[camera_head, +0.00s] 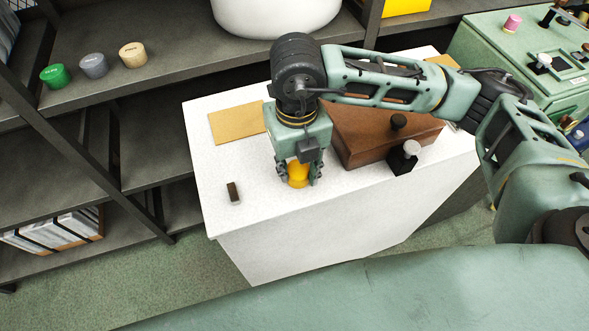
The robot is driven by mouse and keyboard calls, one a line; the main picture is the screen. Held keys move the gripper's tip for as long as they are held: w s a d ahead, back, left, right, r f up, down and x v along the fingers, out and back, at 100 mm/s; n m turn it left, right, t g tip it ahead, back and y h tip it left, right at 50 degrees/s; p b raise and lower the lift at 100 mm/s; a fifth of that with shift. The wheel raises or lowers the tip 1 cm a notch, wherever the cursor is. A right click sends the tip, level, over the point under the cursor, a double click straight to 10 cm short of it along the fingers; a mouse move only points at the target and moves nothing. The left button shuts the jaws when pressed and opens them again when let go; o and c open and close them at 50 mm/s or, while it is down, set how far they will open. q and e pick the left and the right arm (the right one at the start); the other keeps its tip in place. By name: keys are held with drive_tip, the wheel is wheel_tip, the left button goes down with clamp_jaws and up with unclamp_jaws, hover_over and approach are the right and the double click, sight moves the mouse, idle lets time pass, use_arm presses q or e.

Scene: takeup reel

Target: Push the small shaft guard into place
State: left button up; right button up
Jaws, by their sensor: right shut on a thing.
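A yellow round piece (298,173), which looks like the small shaft guard, is at the front of the white stand's top (255,208). My right gripper (299,181) points straight down and is shut on the yellow piece, with a finger on each side. The fingers and palm hide part of the piece. I cannot tell whether it touches the surface or what is under it. My left gripper is not in view.
A black block with a pale knob (404,157) stands at the brown box's front right. A small dark piece with a white end (233,192) lies front left. A tan sheet (236,122) lies behind. Dark shelves (115,95) and a green machine (482,42) flank the stand.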

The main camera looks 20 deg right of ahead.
sight(296, 170)
drive_tip(key=shift+c, duration=0.2)
drive_tip(key=shift+r+p, duration=1.75)
drive_tip(key=shift+r, duration=1.3)
drive_tip(key=o, duration=0.6)
drive_tip(key=c, duration=0.6)
drive_tip(key=shift+s+f, duration=0.1)
drive_tip(key=shift+f, duration=0.05)
